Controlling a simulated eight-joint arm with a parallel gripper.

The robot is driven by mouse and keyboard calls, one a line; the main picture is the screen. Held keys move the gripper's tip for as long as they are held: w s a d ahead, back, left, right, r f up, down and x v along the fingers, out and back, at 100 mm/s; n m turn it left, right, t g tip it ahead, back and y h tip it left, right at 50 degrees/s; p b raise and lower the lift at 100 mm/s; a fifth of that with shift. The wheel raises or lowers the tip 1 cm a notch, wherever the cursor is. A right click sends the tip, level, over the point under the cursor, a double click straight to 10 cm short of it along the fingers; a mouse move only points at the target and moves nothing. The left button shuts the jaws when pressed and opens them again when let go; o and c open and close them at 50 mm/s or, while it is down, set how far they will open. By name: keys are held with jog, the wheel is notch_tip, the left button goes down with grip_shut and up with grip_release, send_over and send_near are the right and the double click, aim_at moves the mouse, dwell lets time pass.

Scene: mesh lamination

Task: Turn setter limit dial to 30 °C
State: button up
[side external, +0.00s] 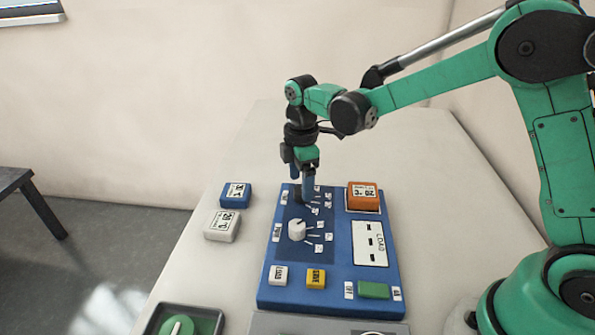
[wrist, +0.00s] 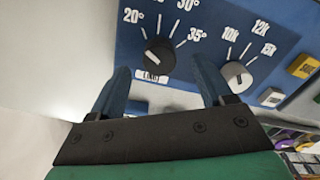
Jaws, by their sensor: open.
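The setter limit dial (wrist: 158,52) is a dark round knob with a pale pointer mark on the blue panel (wrist: 185,20). In the wrist view, 20°, 30° and 35° labels fan above it, and another label is cut off by the top edge. The pointer's exact setting is too small to tell. My gripper (wrist: 163,80) is open, its two blue fingers apart and empty, with the dial showing between and beyond them. In the side view my gripper (side external: 303,190) points down at the panel's upper dial area and hides much of that dial.
A white dial (side external: 297,230) with 10k, 12k and 15k marks sits beside the limit dial. An orange block (side external: 363,196) lies on the panel's far right. White (side external: 276,276), yellow (side external: 316,279) and green (side external: 373,290) buttons line the front. Blue (side external: 236,194) and white (side external: 222,225) blocks lie left.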

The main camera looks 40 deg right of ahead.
jog(key=shift+f, duration=1.1)
grip_shut()
jog(key=m, duration=0.7)
jog(key=shift+m, duration=0.3)
jog(key=m, duration=0.4)
jog(key=shift+d, duration=0.1)
jog(key=shift+m, duration=2)
